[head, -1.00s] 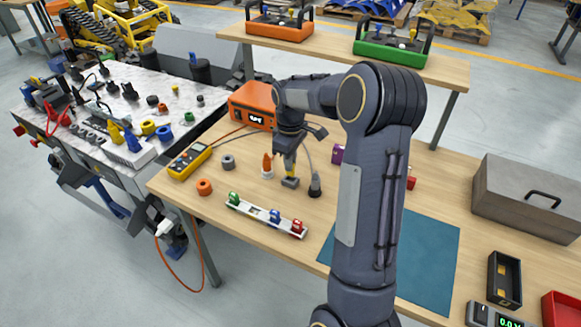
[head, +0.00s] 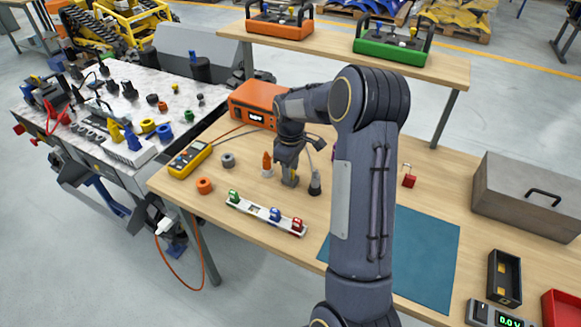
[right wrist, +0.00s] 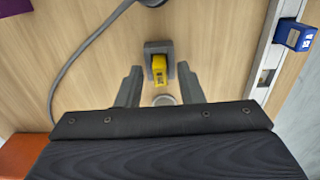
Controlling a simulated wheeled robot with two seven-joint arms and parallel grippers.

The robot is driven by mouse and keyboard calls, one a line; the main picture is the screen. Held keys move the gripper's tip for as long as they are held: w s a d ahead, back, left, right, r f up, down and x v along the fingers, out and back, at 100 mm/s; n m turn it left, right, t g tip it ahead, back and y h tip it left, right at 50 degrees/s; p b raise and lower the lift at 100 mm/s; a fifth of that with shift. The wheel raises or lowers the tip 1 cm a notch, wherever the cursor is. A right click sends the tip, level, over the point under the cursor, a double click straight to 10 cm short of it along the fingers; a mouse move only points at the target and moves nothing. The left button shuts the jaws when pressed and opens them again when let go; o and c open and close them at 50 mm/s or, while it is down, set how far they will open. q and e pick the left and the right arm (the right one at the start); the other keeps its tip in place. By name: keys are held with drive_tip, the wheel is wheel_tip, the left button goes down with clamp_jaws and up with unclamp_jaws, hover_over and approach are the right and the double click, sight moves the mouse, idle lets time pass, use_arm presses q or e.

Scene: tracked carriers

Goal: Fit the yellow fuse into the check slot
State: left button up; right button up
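The yellow fuse (right wrist: 159,70) stands at the grey block (right wrist: 153,46), which looks like the check slot; how deep it sits is unclear. My right gripper (right wrist: 159,88) is open, one finger on each side of the fuse with gaps between. In the head view my right gripper (head: 289,180) is low over the grey block, largely hiding block and fuse. A white strip (head: 247,207) holds green (head: 234,196), blue (head: 275,214) and red (head: 297,223) pieces, with an empty gap between green and blue. My left gripper is not in view.
A yellow meter (head: 190,159) and two rings lie left. A red piece (head: 409,181) and a blue mat (head: 425,250) are to the right.

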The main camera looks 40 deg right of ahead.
wheel_tip(320, 180, up, 12)
drive_tip(key=s+a+r+m+t+y, duration=0.1)
drive_tip(key=s+a+r+m+t, duration=0.1)
drive_tip(key=s+a+r, duration=0.35)
drive_tip(key=s+a+f+m+t+y, duration=0.1)
drive_tip(key=s+a+f+m, duration=0.1)
drive_tip(key=s+a, duration=0.6)
drive_tip(key=s+a+f+m+t+y, duration=0.1)
drive_tip(key=s+a+f+m+t, duration=0.1)
drive_tip(key=s+a, duration=0.6)
drive_tip(key=s, duration=0.3)
drive_tip(key=shift+a+f+t+y, duration=0.2)
drive_tip(key=shift+a+t+y, duration=0.1)
drive_tip(key=shift+y, duration=0.1)
